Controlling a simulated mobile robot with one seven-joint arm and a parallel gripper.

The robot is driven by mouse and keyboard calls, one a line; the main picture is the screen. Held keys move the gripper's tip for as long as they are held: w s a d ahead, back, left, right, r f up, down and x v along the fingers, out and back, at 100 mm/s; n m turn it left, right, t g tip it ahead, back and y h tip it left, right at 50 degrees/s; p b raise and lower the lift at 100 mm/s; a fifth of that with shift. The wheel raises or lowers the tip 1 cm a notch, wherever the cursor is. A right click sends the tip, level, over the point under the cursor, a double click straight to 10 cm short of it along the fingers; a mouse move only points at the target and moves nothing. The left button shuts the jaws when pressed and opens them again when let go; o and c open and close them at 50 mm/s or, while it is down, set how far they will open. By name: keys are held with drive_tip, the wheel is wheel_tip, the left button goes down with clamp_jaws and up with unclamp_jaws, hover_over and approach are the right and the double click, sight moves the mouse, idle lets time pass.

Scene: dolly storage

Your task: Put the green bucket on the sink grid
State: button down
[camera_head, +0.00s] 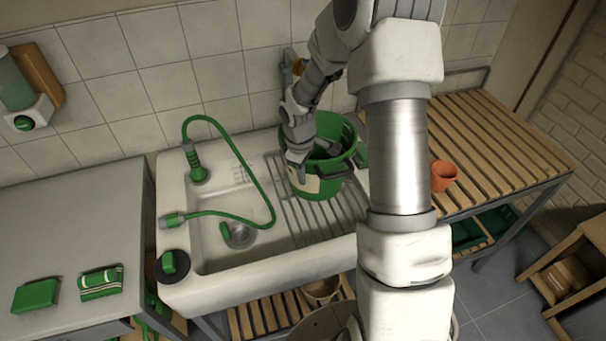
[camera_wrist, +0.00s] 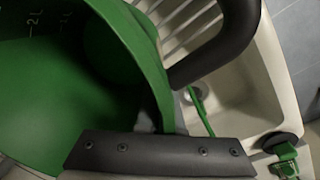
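The green bucket (camera_head: 327,187) is upright over the ribbed sink grid (camera_head: 338,213), on the right side of the white sink. I cannot tell whether its base touches the slats. It has a pale label low on its left side. My gripper (camera_head: 310,160) is at its left rim, with one grey part outside the wall and a darker part reaching inside. The wrist view looks into the bucket (camera_wrist: 60,90), where litre marks show, and a dark curved part lies against its outer rim. The fingertips are not clear, so I cannot tell how tightly they close.
The sink basin (camera_head: 215,225) holds a green hose (camera_head: 262,190) and a drain. A slatted wooden table (camera_head: 480,150) with an orange cup (camera_head: 444,176) stands to the right. The tiled wall is close behind.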

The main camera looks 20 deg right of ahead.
drive_tip(key=shift+f+b, duration=0.4)
drive_tip(key=shift+f, duration=0.15)
drive_tip(key=c, duration=1)
unclamp_jaws()
wheel_tip(320, 180, up, 16)
drive_tip(key=s+a+r, duration=0.1)
drive_tip(key=s+a+r+m+t, duration=0.2)
drive_tip(key=s+r+m, duration=0.2)
drive_tip(key=s+r, duration=0.6)
drive_tip(key=s+a+r+m+t, duration=0.1)
drive_tip(key=s+m, duration=0.1)
drive_tip(key=s, duration=0.4)
drive_tip(key=s+a+m+t, duration=0.1)
drive_tip(key=s+m, duration=0.2)
drive_tip(key=s, duration=0.4)
drive_tip(key=shift+r+t+y+p, duration=0.3)
drive_tip(key=shift+r+t+y, duration=0.1)
